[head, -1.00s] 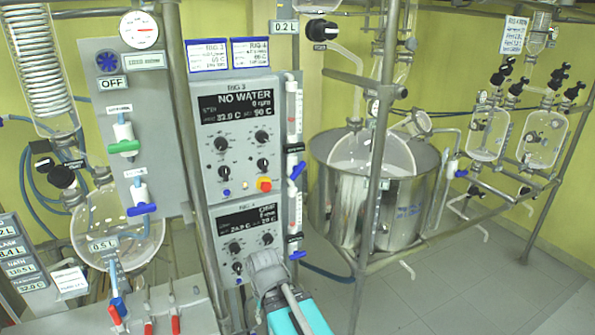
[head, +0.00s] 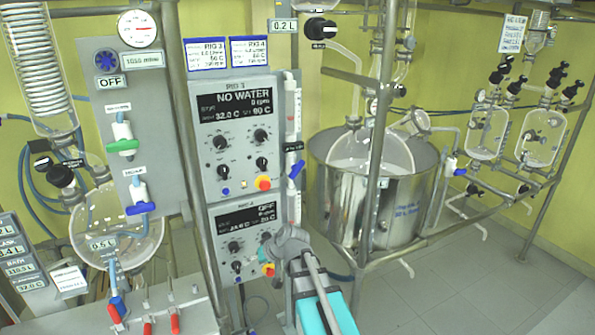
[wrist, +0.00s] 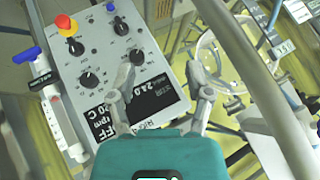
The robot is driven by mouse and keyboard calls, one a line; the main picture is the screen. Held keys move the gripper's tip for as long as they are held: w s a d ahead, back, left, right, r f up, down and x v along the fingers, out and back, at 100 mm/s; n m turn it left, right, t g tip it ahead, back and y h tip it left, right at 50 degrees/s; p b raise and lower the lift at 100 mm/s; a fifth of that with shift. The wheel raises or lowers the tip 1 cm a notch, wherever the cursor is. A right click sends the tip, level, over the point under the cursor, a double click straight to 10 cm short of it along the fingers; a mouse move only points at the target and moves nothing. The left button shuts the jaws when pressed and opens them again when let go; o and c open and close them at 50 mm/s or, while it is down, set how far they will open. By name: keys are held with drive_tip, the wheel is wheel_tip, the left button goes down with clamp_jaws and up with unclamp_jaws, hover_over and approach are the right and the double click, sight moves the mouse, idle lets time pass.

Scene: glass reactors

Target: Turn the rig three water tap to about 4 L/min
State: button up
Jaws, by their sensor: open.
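The rig three panel (head: 235,135) reads NO WATER in the head view. The blue tap (head: 297,170) stands to its right on a narrow upright flow tube (head: 292,105), with a small dark label above the handle. The flow reading is too small to tell. My gripper (head: 270,250) is open and empty in front of the rig four panel (head: 232,217), below and left of that tap. In the wrist view my spread fingers (wrist: 160,65) are over the upside-down rig four panel (wrist: 100,60). A blue tap (wrist: 27,55) there, seemingly rig four's, is left of them, apart.
A steel vessel (head: 345,200) and its metal post (head: 378,150) stand right of the panels. A grey post (head: 180,110) and a board with green (head: 122,145) and blue (head: 140,208) taps are at left. Red-handled valves (head: 147,327) are at the lower left.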

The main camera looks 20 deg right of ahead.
drive_tip(key=w+d+r+m+t, duration=0.1)
drive_tip(key=w+d+r+t, duration=0.25)
drive_tip(key=w+d, duration=0.2)
drive_tip(key=m+t+h, duration=0.5)
drive_tip(key=m+t, duration=0.2)
drive_tip(key=t, duration=0.1)
approach(298, 170)
drive_tip(key=s, duration=0.3)
drive_tip(key=shift+d+f, duration=0.1)
drive_tip(key=shift+d, duration=0.1)
drive_tip(key=shift+w, duration=0.15)
drive_tip(key=w, duration=1.3)
drive_tip(key=shift+w+a, duration=0.25)
drive_tip(key=shift+w, duration=0.05)
clamp_jaws()
